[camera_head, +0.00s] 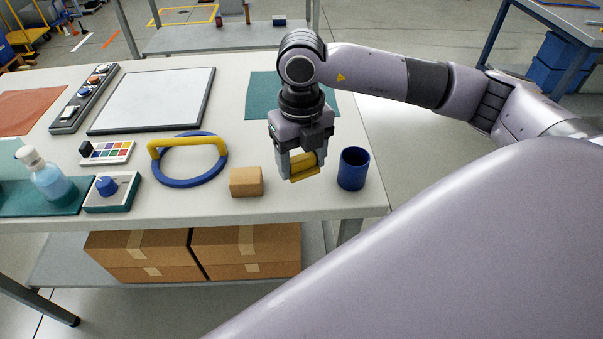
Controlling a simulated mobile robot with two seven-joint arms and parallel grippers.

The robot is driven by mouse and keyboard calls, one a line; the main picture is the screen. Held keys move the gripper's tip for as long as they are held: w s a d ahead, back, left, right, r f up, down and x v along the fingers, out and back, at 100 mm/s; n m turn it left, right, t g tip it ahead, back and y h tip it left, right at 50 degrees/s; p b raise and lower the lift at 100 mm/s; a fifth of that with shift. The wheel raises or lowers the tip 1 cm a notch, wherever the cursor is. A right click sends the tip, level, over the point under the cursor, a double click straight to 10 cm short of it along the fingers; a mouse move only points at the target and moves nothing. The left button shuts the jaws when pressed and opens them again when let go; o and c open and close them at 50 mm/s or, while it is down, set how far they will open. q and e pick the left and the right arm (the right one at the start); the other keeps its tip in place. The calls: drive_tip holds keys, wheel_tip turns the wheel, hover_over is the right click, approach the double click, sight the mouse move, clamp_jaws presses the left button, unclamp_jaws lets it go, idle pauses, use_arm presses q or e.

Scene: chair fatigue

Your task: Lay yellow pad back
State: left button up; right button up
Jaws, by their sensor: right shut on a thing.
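My right gripper (300,168) points down over the front right part of the white table and is shut on a small yellow pad (304,174). The gripper's fingers hide part of the pad. The pad sits between a tan block (246,182) on its left and a blue cup (353,169) on its right, apart from both. I cannot tell whether the pad touches the table top. My left gripper is not in view.
A blue ring with a yellow handle (187,147) lies left of the block. A whiteboard (153,100), button panel (84,98), colour card (107,152), dial box (110,191) and bottle (46,176) fill the left. A teal mat (262,93) lies behind my gripper. The table's front edge is close.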

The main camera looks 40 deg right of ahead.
sight(301, 188)
wheel_tip(301, 188, down, 5)
drive_tip(key=shift+r, duration=0.2)
drive_tip(key=shift+f, duration=0.2)
drive_tip(key=o, duration=1)
drive_tip(key=shift+r, duration=0.1)
